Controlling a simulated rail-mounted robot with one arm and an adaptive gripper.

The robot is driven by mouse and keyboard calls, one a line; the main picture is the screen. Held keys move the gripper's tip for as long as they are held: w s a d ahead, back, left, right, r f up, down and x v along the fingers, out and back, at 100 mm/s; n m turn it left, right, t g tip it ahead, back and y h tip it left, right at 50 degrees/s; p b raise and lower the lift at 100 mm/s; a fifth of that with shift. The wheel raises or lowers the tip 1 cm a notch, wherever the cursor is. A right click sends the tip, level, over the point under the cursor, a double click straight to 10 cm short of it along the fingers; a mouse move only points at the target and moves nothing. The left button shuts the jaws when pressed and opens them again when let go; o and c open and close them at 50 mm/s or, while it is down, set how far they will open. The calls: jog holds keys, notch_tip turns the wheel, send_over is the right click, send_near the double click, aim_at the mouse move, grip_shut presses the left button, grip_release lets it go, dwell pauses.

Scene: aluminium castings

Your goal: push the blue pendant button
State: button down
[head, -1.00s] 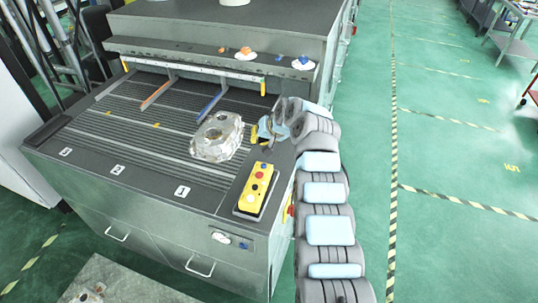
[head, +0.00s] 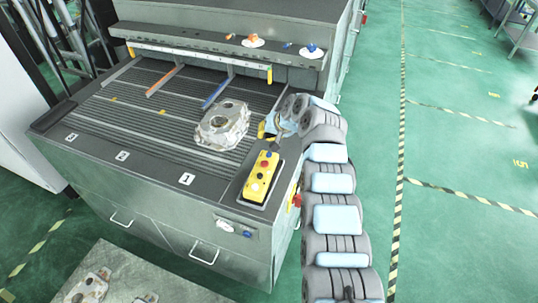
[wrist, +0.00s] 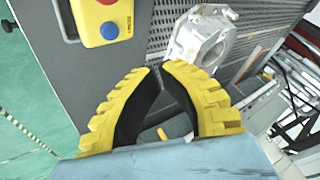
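The yellow pendant (head: 252,190) lies on a dark strip at the right front of the machine bed. Its blue button (head: 267,154) is at the far end, nearest my gripper. In the wrist view the blue button (wrist: 109,31) is at the upper left, beside a red button (wrist: 106,2) cut by the frame edge. My gripper (head: 266,130) is just beyond the pendant's far end, apart from it. In the wrist view my gripper's (wrist: 158,69) curved yellow fingers bend together, their tips almost meeting with nothing between them. The blue button is ahead and left of the tips.
A metal casting (head: 222,125) sits on the slatted bed left of my gripper. Orange and blue rails (head: 215,92) lie behind it. A ledge (head: 200,43) with small knobs runs along the back. A red knob (head: 297,200) is on the right side.

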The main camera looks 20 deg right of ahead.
aim_at(266, 155)
jog(key=shift+f+b, duration=1.3)
jog(key=shift+f, duration=1.45)
jog(key=shift+f+b, duration=0.4)
jog(key=shift+b, duration=0.05)
jog(key=shift+f+b, duration=0.35)
jog(key=shift+f, duration=0.1)
dwell(0.4)
jog(key=shift+r+p, duration=0.4)
jog(key=shift+r, duration=0.45)
jog(key=shift+r+p, duration=0.8)
jog(key=shift+r, duration=1.75)
